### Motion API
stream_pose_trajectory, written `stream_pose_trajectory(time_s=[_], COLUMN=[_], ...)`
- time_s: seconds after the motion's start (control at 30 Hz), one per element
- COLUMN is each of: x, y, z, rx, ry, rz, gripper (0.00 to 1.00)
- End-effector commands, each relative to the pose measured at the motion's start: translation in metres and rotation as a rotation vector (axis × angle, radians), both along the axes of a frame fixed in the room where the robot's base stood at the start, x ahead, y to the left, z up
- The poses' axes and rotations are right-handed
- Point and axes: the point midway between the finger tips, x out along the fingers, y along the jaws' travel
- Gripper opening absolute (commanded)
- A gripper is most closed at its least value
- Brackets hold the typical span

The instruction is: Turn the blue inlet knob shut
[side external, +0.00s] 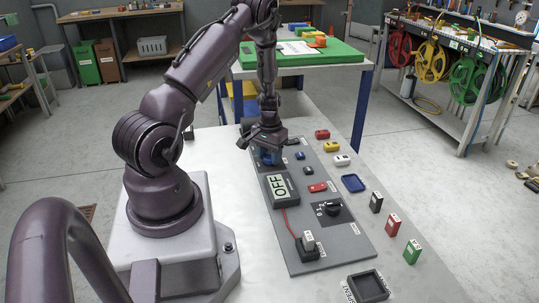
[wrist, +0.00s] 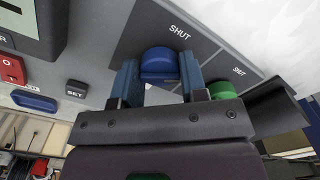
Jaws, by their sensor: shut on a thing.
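The blue inlet knob (wrist: 160,62) shows in the wrist view below a "SHUT" label on the dark panel. My gripper (wrist: 160,77) has one finger on each side of it and is shut on it. In the side external view my gripper (side external: 267,154) reaches down to the far left end of the grey panel (side external: 345,246), and it mostly hides the knob there. A green knob (wrist: 222,90) with its own "SHUT" label sits just right of my right finger in the wrist view. I cannot tell how far the blue knob is turned.
A display reading "OFF" (side external: 280,188) stands on the panel close to my gripper. A red switch (side external: 318,187) and a black dial (side external: 330,209) are farther along.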

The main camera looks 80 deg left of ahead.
Motion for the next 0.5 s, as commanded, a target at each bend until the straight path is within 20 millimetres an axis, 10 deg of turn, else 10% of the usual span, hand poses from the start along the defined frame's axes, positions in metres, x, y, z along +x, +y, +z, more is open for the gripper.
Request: stream_pose_trajectory(time_s=[0.5], x=[-0.0002], y=[-0.0004], z=[0.0007], rx=[-0.001], ry=[0.001], rz=[0.490], gripper=[0.16])
